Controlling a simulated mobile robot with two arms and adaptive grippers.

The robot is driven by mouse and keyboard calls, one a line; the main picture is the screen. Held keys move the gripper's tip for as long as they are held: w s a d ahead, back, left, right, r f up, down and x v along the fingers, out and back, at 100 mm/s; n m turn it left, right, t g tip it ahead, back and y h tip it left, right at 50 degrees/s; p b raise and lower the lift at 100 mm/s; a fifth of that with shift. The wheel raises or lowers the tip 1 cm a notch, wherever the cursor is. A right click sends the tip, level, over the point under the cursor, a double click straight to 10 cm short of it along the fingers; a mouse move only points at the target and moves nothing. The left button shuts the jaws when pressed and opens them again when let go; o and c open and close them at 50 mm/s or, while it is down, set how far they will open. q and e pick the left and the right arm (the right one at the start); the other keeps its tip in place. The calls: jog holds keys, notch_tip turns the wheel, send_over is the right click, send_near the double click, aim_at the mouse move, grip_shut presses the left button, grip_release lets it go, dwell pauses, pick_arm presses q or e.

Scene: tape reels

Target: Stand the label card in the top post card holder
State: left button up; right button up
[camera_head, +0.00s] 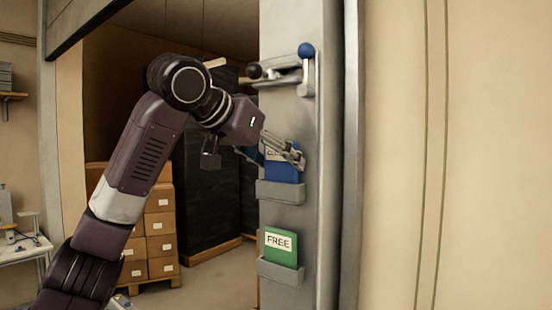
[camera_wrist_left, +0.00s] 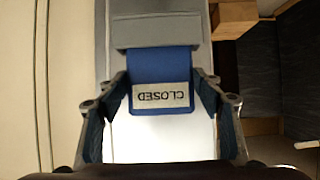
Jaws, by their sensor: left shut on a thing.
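The blue label card (camera_head: 281,170) stands upright at the upper card holder (camera_head: 283,193) on the grey post. In the left wrist view the card (camera_wrist_left: 160,68) reads CLOSED upside down, and its lower edge is hidden by the grey holder (camera_wrist_left: 155,31). I cannot tell how deep it sits. My left gripper (camera_head: 296,158) reaches in from the left at the card's upper part, partly covering its text. In the left wrist view its fingers (camera_wrist_left: 161,97) are at the card's two side edges, shut on it. My right gripper is out of view.
A green FREE card (camera_head: 281,247) stands in the lower holder (camera_head: 280,272). Above my gripper, a lever with a blue knob (camera_head: 306,50) and a dark knob (camera_head: 255,71) stick out from the post (camera_head: 310,215). Stacked cartons (camera_head: 161,226) stand behind my arm.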

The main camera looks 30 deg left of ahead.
pick_arm(q)
jog(key=shift+f, duration=0.1)
jog(key=o, duration=1.2)
jog(key=shift+s, duration=0.1)
jog(key=v, duration=1.1)
jog(key=shift+s, duration=0.35)
